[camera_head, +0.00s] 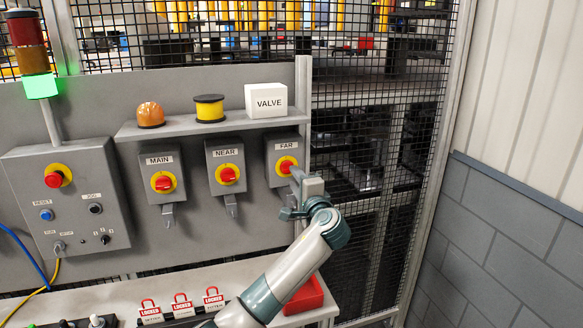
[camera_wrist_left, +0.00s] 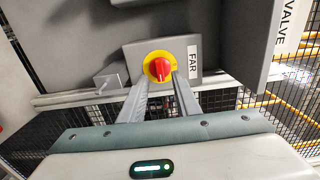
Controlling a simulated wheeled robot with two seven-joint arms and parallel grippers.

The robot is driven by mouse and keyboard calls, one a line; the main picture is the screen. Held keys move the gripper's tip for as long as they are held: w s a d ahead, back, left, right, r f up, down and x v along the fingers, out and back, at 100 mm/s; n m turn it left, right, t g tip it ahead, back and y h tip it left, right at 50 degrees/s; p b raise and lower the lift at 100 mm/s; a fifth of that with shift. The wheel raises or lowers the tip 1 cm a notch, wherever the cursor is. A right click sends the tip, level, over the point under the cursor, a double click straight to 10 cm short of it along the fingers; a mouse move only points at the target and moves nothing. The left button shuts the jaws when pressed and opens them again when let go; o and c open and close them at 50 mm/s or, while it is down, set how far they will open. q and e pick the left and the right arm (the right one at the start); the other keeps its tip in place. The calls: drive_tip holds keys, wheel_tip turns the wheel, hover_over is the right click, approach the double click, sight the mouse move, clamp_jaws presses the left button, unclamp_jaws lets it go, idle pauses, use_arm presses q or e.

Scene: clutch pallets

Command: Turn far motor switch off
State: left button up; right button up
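The far motor switch (camera_head: 286,166) is a red knob on a yellow disc. It sits on a grey box labelled FAR (camera_head: 280,147), rightmost of three on the panel. In the left wrist view the red knob (camera_wrist_left: 160,68) lies just beyond my fingertips. My left gripper (camera_head: 295,176) is right in front of this switch. Its two fingers (camera_wrist_left: 164,82) are spread apart with the knob between or just past their tips; I cannot tell whether they touch it. My fingers and wrist partly cover the box's lower right in the head view. My right gripper is not in view.
The NEAR switch (camera_head: 228,174) and MAIN switch (camera_head: 163,183) are to the left. A shelf (camera_head: 215,125) above holds an orange dome, a yellow spool and a VALVE box (camera_head: 266,101). Below are red padlock tags (camera_head: 182,304) and a red tray (camera_head: 305,296). Mesh fence stands right.

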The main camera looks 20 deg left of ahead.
use_arm(q)
drive_tip(key=shift+p+x, duration=0.7)
drive_tip(key=shift+x, duration=1.5)
drive_tip(key=shift+s, duration=0.1)
clamp_jaws()
